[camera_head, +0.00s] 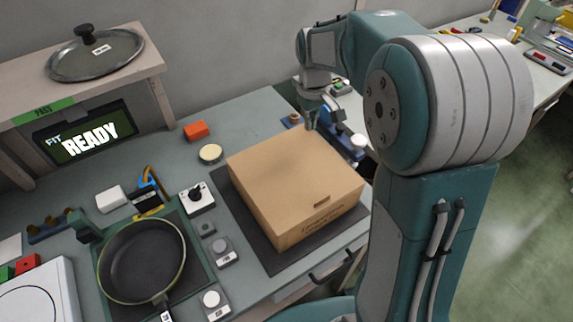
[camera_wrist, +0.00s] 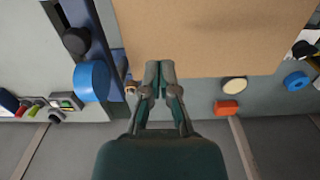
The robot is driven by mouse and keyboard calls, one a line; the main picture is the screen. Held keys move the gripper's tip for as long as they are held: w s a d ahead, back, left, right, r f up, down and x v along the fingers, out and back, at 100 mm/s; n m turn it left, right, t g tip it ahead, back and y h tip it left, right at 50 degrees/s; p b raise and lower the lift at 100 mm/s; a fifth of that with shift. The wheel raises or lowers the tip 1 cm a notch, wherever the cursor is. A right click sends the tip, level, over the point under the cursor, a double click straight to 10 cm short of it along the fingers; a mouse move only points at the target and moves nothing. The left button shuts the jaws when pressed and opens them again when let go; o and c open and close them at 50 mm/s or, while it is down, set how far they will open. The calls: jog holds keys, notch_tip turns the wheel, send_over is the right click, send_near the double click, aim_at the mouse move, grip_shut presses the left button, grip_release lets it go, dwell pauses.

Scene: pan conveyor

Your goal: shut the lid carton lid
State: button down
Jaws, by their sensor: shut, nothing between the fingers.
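The cardboard carton (camera_head: 290,178) sits on a dark mat on the bench, with its flat top covering it and a small slot near the front edge. The lid looks down flat; I cannot tell if it is fully seated. The carton top also fills the upper part of the wrist view (camera_wrist: 215,38). My gripper (camera_head: 312,122) is at the carton's far right edge in the head view. In the wrist view my gripper (camera_wrist: 158,68) is shut and empty, its fingertips over the carton's edge. Whether they touch it is unclear.
A frying pan (camera_head: 142,260) sits on a green stand at the left. A joystick box (camera_head: 197,196) and button boxes stand between pan and carton. An orange block (camera_head: 196,130) and a round pale disc (camera_head: 210,153) lie behind. A glass lid (camera_head: 95,54) rests on the shelf.

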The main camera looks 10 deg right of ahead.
aim_at(308, 149)
jog(key=shift+f, duration=2.25)
dwell(1.4)
notch_tip(308, 149, up, 8)
dwell(1.0)
jog(key=shift+r, duration=0.1)
jog(key=s+r+m+t, duration=0.2)
jog(key=s, duration=1)
jog(key=s+r+m+t, duration=0.2)
jog(key=s+t, duration=0.1)
jog(key=s, duration=0.9)
jog(key=shift+r+m+t, duration=0.3)
jog(key=shift+r, duration=0.05)
